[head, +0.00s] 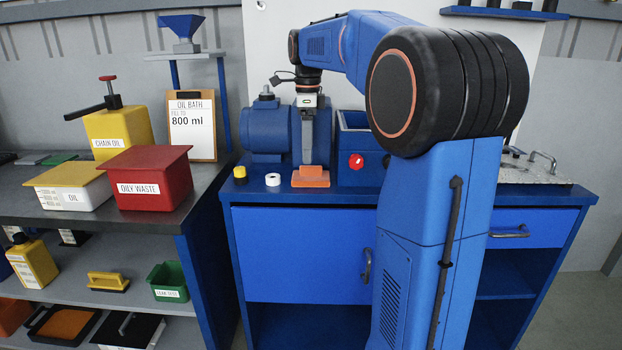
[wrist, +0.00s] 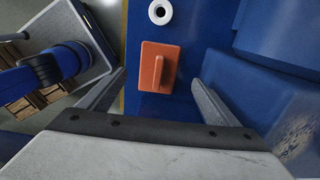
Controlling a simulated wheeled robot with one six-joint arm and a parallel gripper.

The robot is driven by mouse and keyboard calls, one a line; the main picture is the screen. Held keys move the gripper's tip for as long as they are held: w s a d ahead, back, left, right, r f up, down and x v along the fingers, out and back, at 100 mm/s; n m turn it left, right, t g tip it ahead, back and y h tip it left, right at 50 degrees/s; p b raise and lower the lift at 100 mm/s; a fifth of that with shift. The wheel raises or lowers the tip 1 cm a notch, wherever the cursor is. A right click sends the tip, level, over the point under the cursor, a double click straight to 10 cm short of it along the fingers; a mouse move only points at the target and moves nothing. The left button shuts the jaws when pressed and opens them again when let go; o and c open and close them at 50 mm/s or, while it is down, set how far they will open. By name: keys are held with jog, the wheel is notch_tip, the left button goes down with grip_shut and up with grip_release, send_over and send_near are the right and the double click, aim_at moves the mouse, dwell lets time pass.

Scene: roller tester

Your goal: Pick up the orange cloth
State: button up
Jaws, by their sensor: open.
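The orange cloth (head: 311,179) lies on the blue bench top near its front edge, in front of the blue motor-like unit. In the wrist view the cloth (wrist: 150,79) is a flat orange square with a raised ridge along its middle. My gripper (head: 308,160) points down just above the cloth. In the wrist view my gripper (wrist: 160,79) has its two grey fingers wide apart, one to each side of the cloth, with nothing held. The exact height of the fingertips over the cloth is hard to tell.
A white ring (head: 273,179) and a yellow-capped item (head: 240,173) stand left of the cloth. A blue motor-like unit (head: 265,133) is behind, and a blue box with a red knob (head: 356,161) is to the right. A red oily waste bin (head: 150,178) stands on the left shelf.

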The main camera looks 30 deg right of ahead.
aim_at(311, 166)
notch_tip(311, 166, down, 2)
jog(key=shift+f, duration=0.2)
jog(key=shift+s+d+f, duration=0.15)
jog(key=shift+f, duration=1.15)
jog(key=shift+s+d+f, duration=0.1)
jog(key=shift+s+f, duration=0.05)
jog(key=shift+f, duration=1.15)
jog(key=c, duration=1.2)
jog(key=shift+c, duration=0.2)
notch_tip(311, 166, up, 10)
jog(key=shift+r, duration=0.1)
